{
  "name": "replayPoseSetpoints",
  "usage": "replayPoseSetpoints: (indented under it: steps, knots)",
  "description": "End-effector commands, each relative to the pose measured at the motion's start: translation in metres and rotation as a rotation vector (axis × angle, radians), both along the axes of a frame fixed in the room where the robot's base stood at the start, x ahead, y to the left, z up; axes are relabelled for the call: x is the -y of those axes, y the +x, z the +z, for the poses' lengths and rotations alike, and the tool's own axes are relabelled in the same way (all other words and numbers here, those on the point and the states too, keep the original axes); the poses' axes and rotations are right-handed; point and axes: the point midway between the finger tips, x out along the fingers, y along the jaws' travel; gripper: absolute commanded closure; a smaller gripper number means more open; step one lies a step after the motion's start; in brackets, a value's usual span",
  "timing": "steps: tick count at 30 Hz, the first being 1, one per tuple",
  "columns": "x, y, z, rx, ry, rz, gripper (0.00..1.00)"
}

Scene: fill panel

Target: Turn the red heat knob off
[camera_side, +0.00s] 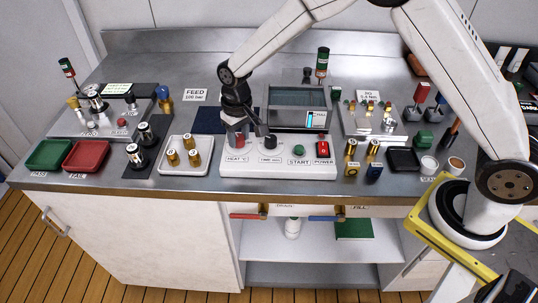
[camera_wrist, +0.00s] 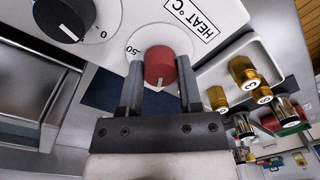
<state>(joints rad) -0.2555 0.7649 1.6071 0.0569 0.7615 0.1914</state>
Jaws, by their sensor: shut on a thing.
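The red heat knob (camera_wrist: 160,68) is on a white panel, on a round dial beside the "HEAT °C" label. In the wrist view my gripper (camera_wrist: 159,72) has one finger on each side of the knob and is shut on it. A white pointer line shows on the knob's face, and the number 50 shows on the dial at its upper left. In the side view my gripper (camera_side: 239,126) reaches down onto the red knob (camera_side: 239,141) at the left end of the white panel (camera_side: 278,165). The fingers partly hide the knob there.
A black timer knob (camera_side: 270,141) stands just right of the red one. A green start button (camera_side: 299,149) and red power switch (camera_side: 323,147) are further right. A tray (camera_side: 187,142) with brass fittings lies close on the left. A water bath (camera_side: 297,104) stands behind.

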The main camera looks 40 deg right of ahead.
Motion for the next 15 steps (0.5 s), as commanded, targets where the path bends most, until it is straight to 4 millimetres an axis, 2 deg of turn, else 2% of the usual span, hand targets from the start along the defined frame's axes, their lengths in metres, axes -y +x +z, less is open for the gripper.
replayPoseSetpoints:
  steps: [15]
  knots:
    - [0.0003, 0.0013, 0.0005, 0.003, 0.0, 0.463, 1.0]
